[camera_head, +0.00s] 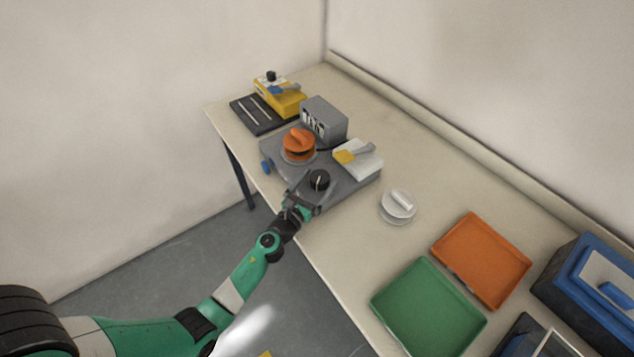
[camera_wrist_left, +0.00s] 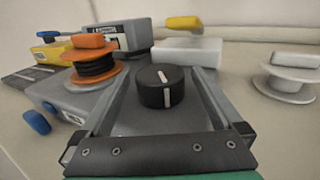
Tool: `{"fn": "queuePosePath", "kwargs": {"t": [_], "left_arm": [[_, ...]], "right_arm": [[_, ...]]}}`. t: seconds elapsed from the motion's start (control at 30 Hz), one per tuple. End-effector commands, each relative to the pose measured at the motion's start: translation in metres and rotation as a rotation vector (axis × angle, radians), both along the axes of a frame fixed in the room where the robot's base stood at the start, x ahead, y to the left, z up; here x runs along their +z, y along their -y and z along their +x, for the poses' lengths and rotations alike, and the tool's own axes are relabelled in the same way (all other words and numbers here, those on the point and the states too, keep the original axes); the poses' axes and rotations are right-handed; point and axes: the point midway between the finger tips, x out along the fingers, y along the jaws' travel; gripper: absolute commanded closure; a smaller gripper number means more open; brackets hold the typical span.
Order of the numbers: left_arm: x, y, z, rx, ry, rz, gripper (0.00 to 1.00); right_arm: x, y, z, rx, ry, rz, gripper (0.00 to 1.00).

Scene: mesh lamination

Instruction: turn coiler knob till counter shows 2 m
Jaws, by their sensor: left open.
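The coiler (camera_head: 342,186) is a grey base on the table. Its black knob (camera_head: 319,180) has a white pointer line and also shows in the left wrist view (camera_wrist_left: 160,86). An orange spool (camera_head: 298,144) sits on the base behind the knob. The grey counter box (camera_head: 323,120) stands at the back; its reading is too small to tell. My left gripper (camera_head: 312,190) is at the knob. In the left wrist view its open fingers reach forward on either side of the knob, with gaps visible. My right gripper is not in view.
A white block with a yellow-tipped lever (camera_head: 359,157) sits right of the spool. A white spool (camera_head: 398,206), an orange tray (camera_head: 482,258) and a green tray (camera_head: 428,308) lie to the right. A yellow device (camera_head: 279,96) stands at the far left end.

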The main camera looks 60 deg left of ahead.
Motion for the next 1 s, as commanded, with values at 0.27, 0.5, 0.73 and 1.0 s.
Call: {"fn": "queuePosePath", "kwargs": {"t": [0.27,0.5,0.73,1.0], "left_arm": [[0.0003,0.0001,-0.0003,0.0,0.0,0.0,0.23],[0.0003,0.0002,-0.0004,0.0,0.0,0.0,0.67],[0.0003,0.0,-0.0006,-0.004,0.0,-0.001,0.83],[0.0005,-0.0027,-0.0018,-0.077,0.001,-0.002,0.83]], "right_arm": [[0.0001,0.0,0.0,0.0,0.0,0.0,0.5],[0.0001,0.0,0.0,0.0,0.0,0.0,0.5],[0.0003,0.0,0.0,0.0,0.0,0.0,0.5],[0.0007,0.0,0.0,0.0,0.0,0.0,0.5]]}}
